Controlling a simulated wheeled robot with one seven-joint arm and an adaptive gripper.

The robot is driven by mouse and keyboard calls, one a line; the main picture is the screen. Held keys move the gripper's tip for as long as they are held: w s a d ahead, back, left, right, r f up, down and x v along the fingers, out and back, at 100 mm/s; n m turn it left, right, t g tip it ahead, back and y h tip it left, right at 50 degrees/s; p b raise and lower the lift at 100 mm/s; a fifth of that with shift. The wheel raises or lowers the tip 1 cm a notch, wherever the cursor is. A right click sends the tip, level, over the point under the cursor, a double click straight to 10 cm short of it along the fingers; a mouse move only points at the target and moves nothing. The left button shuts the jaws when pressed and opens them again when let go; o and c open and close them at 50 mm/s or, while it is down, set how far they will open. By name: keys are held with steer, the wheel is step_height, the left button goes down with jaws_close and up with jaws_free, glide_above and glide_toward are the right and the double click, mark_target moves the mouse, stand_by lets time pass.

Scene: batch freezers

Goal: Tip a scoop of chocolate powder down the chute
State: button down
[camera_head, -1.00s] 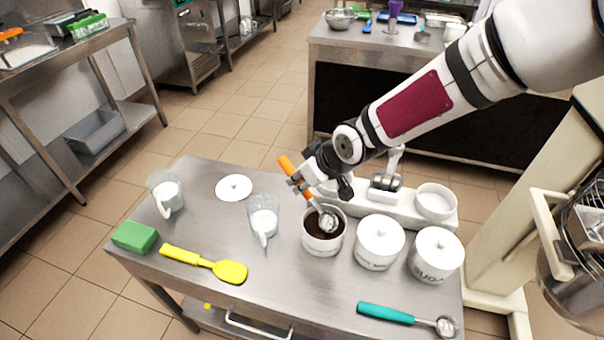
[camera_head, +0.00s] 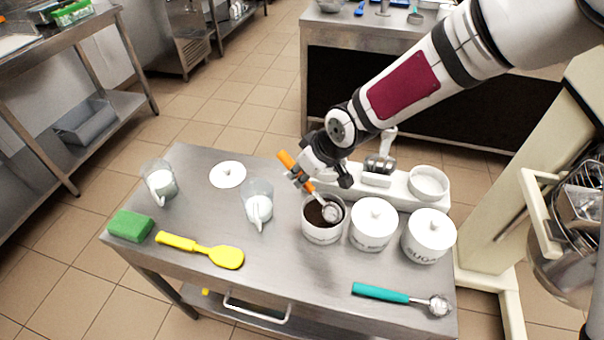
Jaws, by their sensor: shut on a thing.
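A white canister (camera_head: 322,234) without its lid stands on the steel table and holds dark brown powder (camera_head: 314,212). My gripper (camera_head: 299,179) is above and left of the canister, shut on the orange handle of a scoop (camera_head: 287,160). The scoop's metal bowl (camera_head: 331,212) is tilted down into the canister mouth, at or just above the powder. I cannot tell how much powder is in the bowl. A beige machine with a metal wire guard and bowl (camera_head: 582,215) stands at the right edge. No chute can be made out clearly.
Two lidded white canisters (camera_head: 373,225), (camera_head: 429,237) stand right of the open one. A teal-handled scoop (camera_head: 381,292), a yellow spatula (camera_head: 200,249), a green sponge (camera_head: 131,226), two jugs (camera_head: 161,182), (camera_head: 258,205) and a loose lid (camera_head: 228,174) lie around. A white scale (camera_head: 405,187) is behind.

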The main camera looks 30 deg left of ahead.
mark_target(289, 162)
steer(key=shift+a+r+p, duration=0.2)
steer(key=shift+r+p, duration=0.1)
steer(key=shift+r, duration=0.6)
steer(key=shift+a+r+p, duration=0.2)
steer(key=shift+r+p, duration=0.05)
steer(key=shift+r, duration=0.6)
steer(key=shift+a+r, duration=0.15)
steer(key=shift+w+a+h+b, duration=0.2)
steer(key=shift+a+h+b, duration=0.35)
steer(key=shift+h, duration=0.25)
steer(key=shift+w+a+g+h+b, duration=0.2)
steer(key=shift+a+g+h+b, duration=0.4)
steer(key=shift+h, duration=0.4)
steer(key=shift+r, duration=0.1)
steer(key=shift+s, duration=0.15)
